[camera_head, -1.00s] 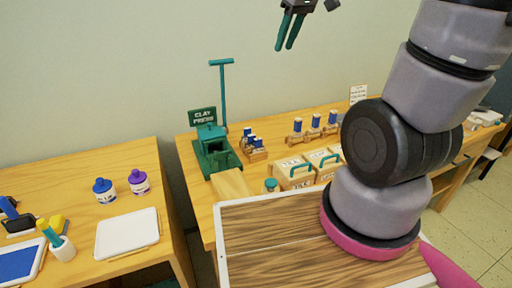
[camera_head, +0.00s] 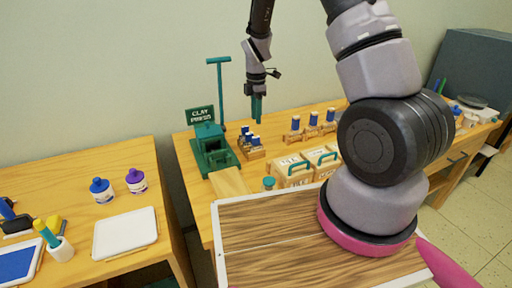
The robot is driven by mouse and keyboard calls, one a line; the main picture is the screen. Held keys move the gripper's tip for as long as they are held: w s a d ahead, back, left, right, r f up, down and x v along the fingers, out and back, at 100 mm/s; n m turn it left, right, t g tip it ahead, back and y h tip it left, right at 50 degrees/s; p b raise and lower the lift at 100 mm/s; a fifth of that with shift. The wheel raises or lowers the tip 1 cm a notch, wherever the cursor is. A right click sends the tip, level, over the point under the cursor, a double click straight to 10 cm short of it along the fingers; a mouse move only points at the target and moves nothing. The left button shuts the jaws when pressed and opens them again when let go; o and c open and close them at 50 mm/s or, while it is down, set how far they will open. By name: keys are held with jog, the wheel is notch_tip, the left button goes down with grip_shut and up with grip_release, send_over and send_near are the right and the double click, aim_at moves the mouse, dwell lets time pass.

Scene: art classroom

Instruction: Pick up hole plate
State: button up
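My gripper (camera_head: 257,109), with teal fingers, points down above the back table, just right of the green clay press (camera_head: 213,152). The fingers overlap in this view, so their gap cannot be judged. Nothing is visibly held. Below and slightly left of it is a small wooden rack (camera_head: 254,154) with several blue-topped pieces (camera_head: 250,138). To the right, three more blue-topped pieces (camera_head: 313,119) stand on wooden holders (camera_head: 294,138). The pieces are too small to tell which, if any, is the hole plate.
Wooden boxes with teal handles (camera_head: 291,173) and a small jar (camera_head: 268,183) stand in front of the racks. A left table (camera_head: 90,170) holds paint bottles (camera_head: 135,181) and a white tray (camera_head: 125,232). My arm hides part of the back table.

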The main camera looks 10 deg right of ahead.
aim_at(256, 137)
notch_tip(256, 137, down, 11)
jog(key=shift+w+r, duration=0.1)
jog(key=shift+r, duration=0.1)
dwell(0.3)
grip_shut()
